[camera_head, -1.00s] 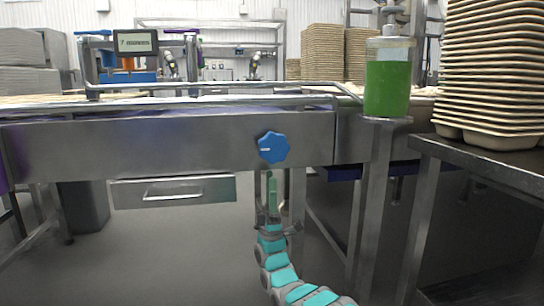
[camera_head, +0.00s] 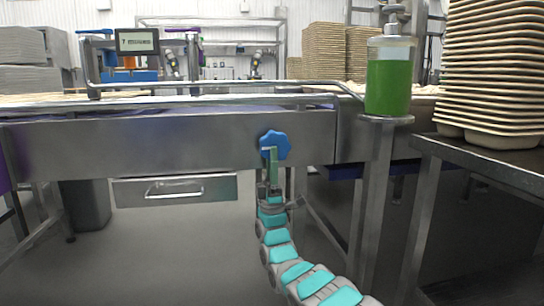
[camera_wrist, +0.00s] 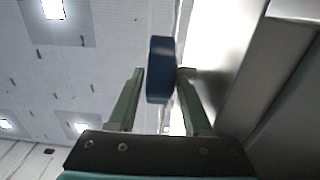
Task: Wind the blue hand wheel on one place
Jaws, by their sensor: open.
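The blue hand wheel (camera_head: 277,143) is a lobed knob on the front steel panel of the conveyor. In the wrist view the wheel (camera_wrist: 160,70) shows edge-on, dark blue, between and beyond the tips of my two green fingers. My gripper (camera_head: 270,152) is just below and in front of the wheel, pointing up, its fingers overlapping the wheel's lower part in the head view. In the wrist view my gripper (camera_wrist: 160,80) is open, with a gap beside the left finger. I cannot tell whether the right finger touches the wheel.
The steel conveyor panel (camera_head: 150,145) runs behind the wheel, with a drawer (camera_head: 175,190) below at left. A green soap bottle (camera_head: 389,80) stands on a post at right. Stacked trays (camera_head: 490,75) stand on a side table (camera_head: 500,165). The floor below is clear.

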